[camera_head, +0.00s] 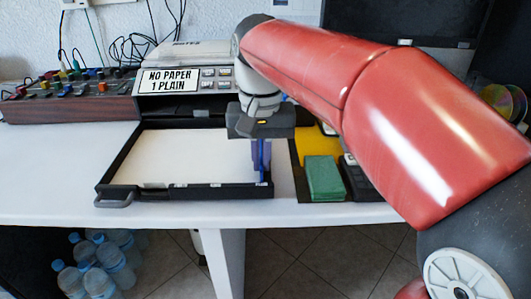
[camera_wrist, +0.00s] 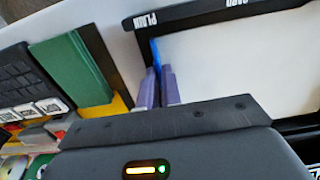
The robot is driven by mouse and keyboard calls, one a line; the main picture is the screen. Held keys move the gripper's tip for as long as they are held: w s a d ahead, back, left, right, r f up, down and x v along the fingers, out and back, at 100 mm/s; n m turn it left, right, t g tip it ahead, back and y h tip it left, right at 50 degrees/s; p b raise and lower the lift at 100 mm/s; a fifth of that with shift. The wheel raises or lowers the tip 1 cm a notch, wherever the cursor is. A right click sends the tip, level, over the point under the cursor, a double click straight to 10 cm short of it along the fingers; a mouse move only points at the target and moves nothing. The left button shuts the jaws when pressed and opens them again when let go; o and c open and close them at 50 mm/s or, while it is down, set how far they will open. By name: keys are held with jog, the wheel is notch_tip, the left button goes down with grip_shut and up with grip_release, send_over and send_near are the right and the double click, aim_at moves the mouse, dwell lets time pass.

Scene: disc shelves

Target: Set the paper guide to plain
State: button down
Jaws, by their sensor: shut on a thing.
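The paper tray (camera_head: 118,160) is pulled out on the white table, with white paper in it. The blue paper guide (camera_wrist: 155,50) stands upright at the tray's right end in the head view. It also shows there as a thin blue strip (camera_head: 262,150). My gripper (camera_wrist: 159,72) is shut on the guide, one purple finger on each side. In the wrist view, the guide is close to the PLAIN label (camera_wrist: 138,22) on the tray edge; the CARD label (camera_wrist: 237,3) is farther right. The fingers hide the guide's lower part.
The printer (camera_head: 185,82) behind the tray reads "NO PAPER 1 PLAIN". A green block (camera_head: 323,178), a yellow sheet (camera_head: 312,148) and a dark keypad lie right of the tray. A mixer-like panel (camera_head: 70,90) stands at the back left. The table left of the tray is clear.

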jog(key=c, duration=1.6)
grip_release()
notch_tip(320, 180, up, 8)
jog(key=shift+f+p, duration=0.1)
jog(key=shift+p, duration=0.8)
